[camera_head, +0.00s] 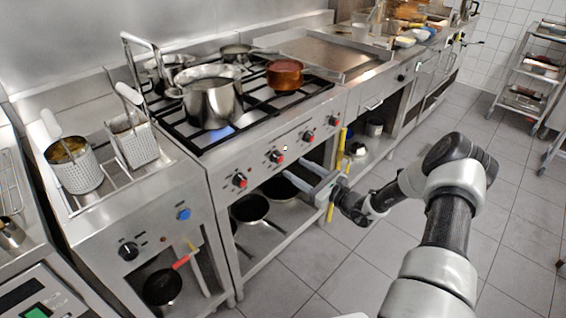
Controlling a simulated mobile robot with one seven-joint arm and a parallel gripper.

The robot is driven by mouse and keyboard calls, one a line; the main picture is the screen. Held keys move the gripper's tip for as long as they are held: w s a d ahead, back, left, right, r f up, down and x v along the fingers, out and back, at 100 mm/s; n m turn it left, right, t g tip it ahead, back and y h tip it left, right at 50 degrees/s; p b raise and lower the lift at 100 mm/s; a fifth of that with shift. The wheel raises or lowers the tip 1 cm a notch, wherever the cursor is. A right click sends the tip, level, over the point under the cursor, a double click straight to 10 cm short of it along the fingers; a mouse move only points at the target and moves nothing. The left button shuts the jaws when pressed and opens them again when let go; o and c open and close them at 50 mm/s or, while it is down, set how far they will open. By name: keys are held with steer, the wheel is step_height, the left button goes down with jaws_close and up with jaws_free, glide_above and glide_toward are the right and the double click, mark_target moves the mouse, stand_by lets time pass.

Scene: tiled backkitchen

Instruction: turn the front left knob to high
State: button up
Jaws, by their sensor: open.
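The stove front panel (265,160) carries a row of several red and black knobs. The leftmost knob (239,181) is at the panel's left end, with a second knob (276,157) to its right. Their pointer settings are too small to read. My gripper (295,169) is open and empty, in front of the panel and just below and right of the second knob. It appears apart from the knobs. A blue glow (222,132) shows under the large steel pot (212,102) on the front left burner.
A copper pot (285,74) and other pans stand on the grates. A fryer with baskets (77,166) is at left. Pans (249,208) sit on the shelf below the stove. Tiled floor (340,260) is open in front; a rack (530,70) stands at right.

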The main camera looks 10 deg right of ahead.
mark_target(281, 160)
steer(key=x, duration=0.7)
steer(key=shift+w+a+b, duration=0.15)
steer(key=shift+b, duration=0.2)
steer(key=c, duration=1)
steer(key=shift+c, duration=0.2)
steer(key=shift+n, duration=0.4)
steer(key=n+b, duration=0.1)
steer(key=n, duration=0.3)
steer(key=shift+f+n+b, duration=0.1)
steer(key=shift+n+b, duration=0.2)
steer(key=n+b, duration=0.1)
steer(key=n, duration=0.3)
steer(key=shift+n, duration=0.3)
